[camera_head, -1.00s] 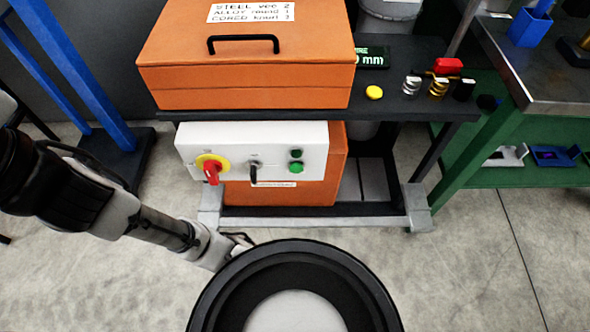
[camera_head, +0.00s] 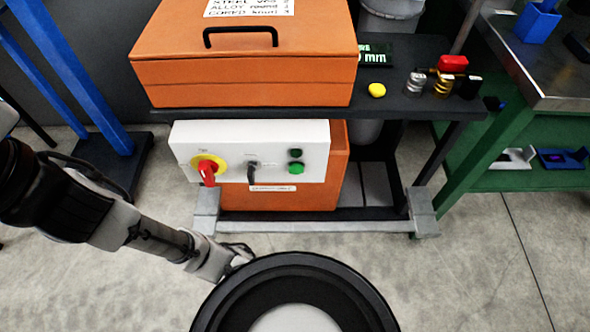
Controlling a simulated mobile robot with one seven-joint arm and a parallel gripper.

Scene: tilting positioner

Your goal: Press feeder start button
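A white control panel (camera_head: 222,137) is on the front of the orange feeder cabinet, under the dark shelf. It has a green push button (camera_head: 296,168) at its right, with a smaller dark green button or lamp (camera_head: 295,153) just above. A red rotary switch on a yellow disc (camera_head: 208,170) is at its left. A black selector lever (camera_head: 252,170) is between them. My arm reaches in from the left, below the panel. My gripper (camera_head: 238,262) is at the arm's end, below and left of the green button and apart from it; its fingers are too unclear to judge.
An orange lidded box (camera_head: 245,80) with a black handle sits on the shelf. A yellow button (camera_head: 377,90), a small green display (camera_head: 374,56) and several small parts are to its right. A green workbench (camera_head: 470,150) stands at right, a blue post (camera_head: 80,70) at left.

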